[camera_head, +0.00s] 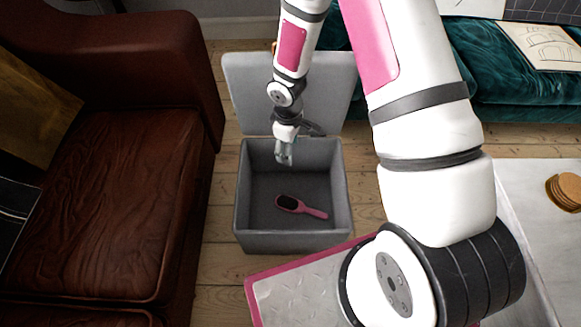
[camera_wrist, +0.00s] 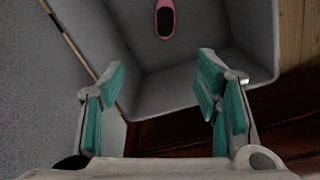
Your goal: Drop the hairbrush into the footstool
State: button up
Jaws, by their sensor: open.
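The footstool (camera_head: 240,215) is a grey square storage box with its lid raised at the back. It stands on the floorboards, and its inside also shows in the wrist view (camera_wrist: 190,88). The hairbrush (camera_head: 290,203), pink with a dark bristle pad, lies on the bottom inside the footstool; part of it shows at the top of the wrist view (camera_wrist: 165,20). My gripper (camera_head: 284,158) is above the footstool's opening, towards the lid side, apart from the brush. In the wrist view its teal-padded fingers (camera_wrist: 160,92) are spread wide with nothing between them.
A brown leather sofa (camera_head: 110,200) stands close on the left. A teal sofa (camera_head: 500,75) is at the back right. A pale table (camera_head: 520,215) with round cork coasters (camera_head: 566,190) is at the right. Bare floorboards (camera_head: 217,200) show around the footstool.

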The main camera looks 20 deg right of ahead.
jog(key=shift+s+a+r, duration=0.1)
jog(key=shift+r, duration=2.1)
